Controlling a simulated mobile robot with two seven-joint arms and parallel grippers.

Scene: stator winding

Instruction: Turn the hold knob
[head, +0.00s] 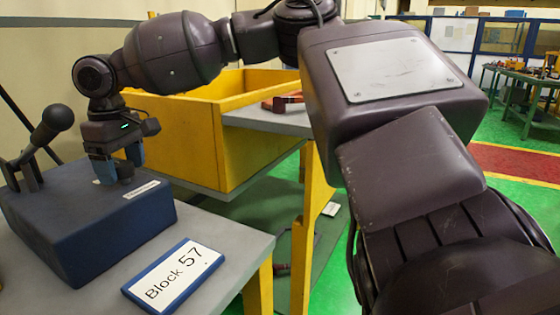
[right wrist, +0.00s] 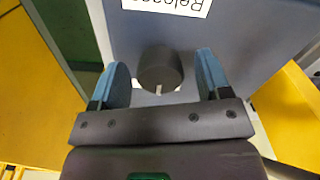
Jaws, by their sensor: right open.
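A dark round knob (right wrist: 159,66) with a small white mark sits on the blue box (head: 95,225). In the right wrist view an upside-down white label beside it (right wrist: 168,5) is cut off and seems to start with "Relea". My right gripper (head: 119,164) points down over the box's right part. In the right wrist view its blue fingers (right wrist: 159,82) are open, one on each side of the knob, with gaps to it. I cannot tell how deep the knob sits between them. My left gripper is out of view.
A black ball-topped lever (head: 55,122) stands on the box's left. A "Block 57" sign (head: 173,275) lies on the grey table (head: 225,235) in front. A yellow bin (head: 185,130) stands behind. My right arm covers much of the head view's right half.

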